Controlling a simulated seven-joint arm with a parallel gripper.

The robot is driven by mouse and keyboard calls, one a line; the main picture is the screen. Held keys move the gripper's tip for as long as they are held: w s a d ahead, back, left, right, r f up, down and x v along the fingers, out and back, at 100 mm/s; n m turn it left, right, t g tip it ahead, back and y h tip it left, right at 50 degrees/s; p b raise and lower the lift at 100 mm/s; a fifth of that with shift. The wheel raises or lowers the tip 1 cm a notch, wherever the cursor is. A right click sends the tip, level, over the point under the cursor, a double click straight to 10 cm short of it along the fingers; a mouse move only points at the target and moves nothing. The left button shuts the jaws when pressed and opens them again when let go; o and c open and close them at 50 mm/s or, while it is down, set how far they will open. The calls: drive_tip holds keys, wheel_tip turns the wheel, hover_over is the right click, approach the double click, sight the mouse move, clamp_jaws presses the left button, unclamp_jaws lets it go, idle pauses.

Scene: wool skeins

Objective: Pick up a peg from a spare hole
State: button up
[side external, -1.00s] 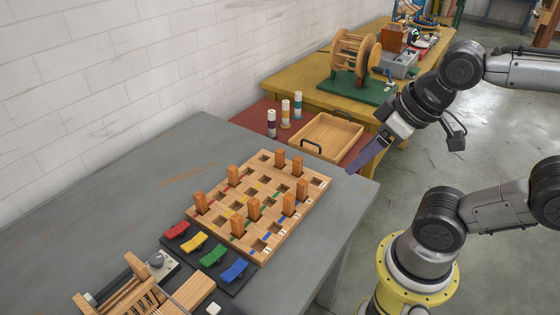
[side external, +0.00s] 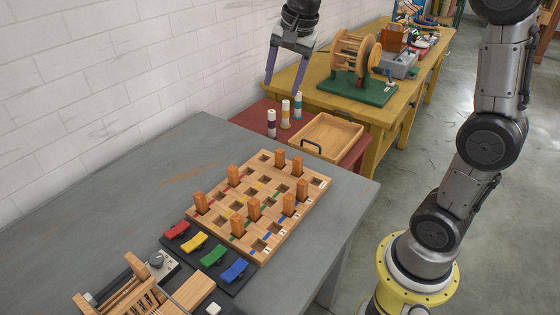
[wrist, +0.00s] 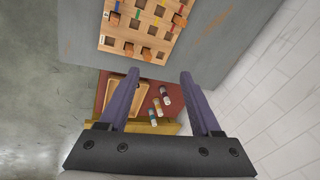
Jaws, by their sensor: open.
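My gripper (side external: 285,88) is open and empty, high in the air above the far end of the grey table, pointing down. It also shows in the wrist view (wrist: 160,80), with its two purple fingers spread apart. The wooden peg board (side external: 298,207) lies on the grey table, well below and nearer the camera than my gripper. Several square orange-brown pegs stand upright in it, among them a far peg (side external: 280,158) and a left peg (side external: 200,203). Several square holes are empty. In the wrist view the board (wrist: 122,37) is at the top, partly cut off.
Red, yellow, green and blue levers (side external: 213,256) sit by the board's near end. A wooden tray (side external: 345,125) and three thread spools (side external: 285,115) stand on the red surface beyond. A white brick wall (side external: 90,60) runs along the left.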

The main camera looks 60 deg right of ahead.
drive_tip(key=w+d+f+m+g, duration=0.1)
drive_tip(key=w+d+f+m, duration=0.1)
drive_tip(key=w+d+f, duration=0.3)
drive_tip(key=m+g, duration=0.1)
drive_tip(key=g, duration=0.1)
hover_over(280, 150)
wheel_tip(280, 150, down, 12)
drive_tip(key=shift+y, duration=0.3)
drive_tip(key=f, duration=0.7)
drive_tip(key=shift+w, duration=0.2)
drive_tip(key=shift+s+f, duration=0.15)
drive_tip(key=shift+f, duration=1.3)
drive_tip(key=shift+s+f, duration=0.1)
drive_tip(key=shift+f, duration=1.35)
clamp_jaws()
